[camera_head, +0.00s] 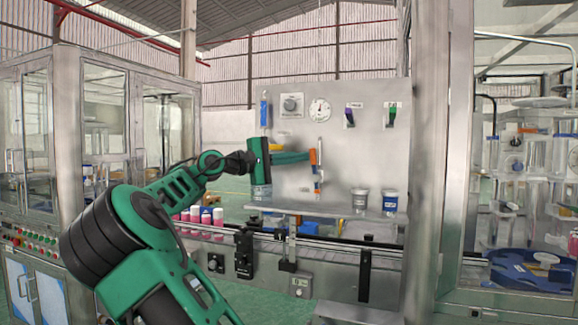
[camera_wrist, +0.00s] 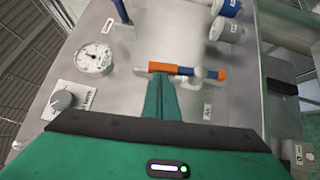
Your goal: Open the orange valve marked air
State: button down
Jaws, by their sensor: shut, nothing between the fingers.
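The orange valve handle (camera_head: 313,157) is on the upright grey panel, beside a thin vertical pipe. In the wrist view the orange handle (camera_wrist: 160,67) lies across the picture, with a blue part in its middle and a second orange piece (camera_wrist: 222,75) at its right end. A small label reading Air (camera_wrist: 208,112) is beside the valve. My gripper (camera_head: 307,156) is green, with its fingers shut together and nothing between them. In the wrist view my fingertips (camera_wrist: 162,78) are right at the handle, overlapping its edge; whether they touch it I cannot tell.
Two cups (camera_head: 360,200) (camera_head: 390,202) stand on the shelf (camera_head: 330,211) below. Pink-and-white cans (camera_head: 205,215) stand at the left.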

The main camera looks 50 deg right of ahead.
jog(key=shift+s+d+r+m+y, duration=0.2)
jog(key=shift+s+r+m+y, duration=0.15)
jog(key=shift+m+y, duration=0.2)
jog(key=shift+a, duration=0.1)
dwell(0.3)
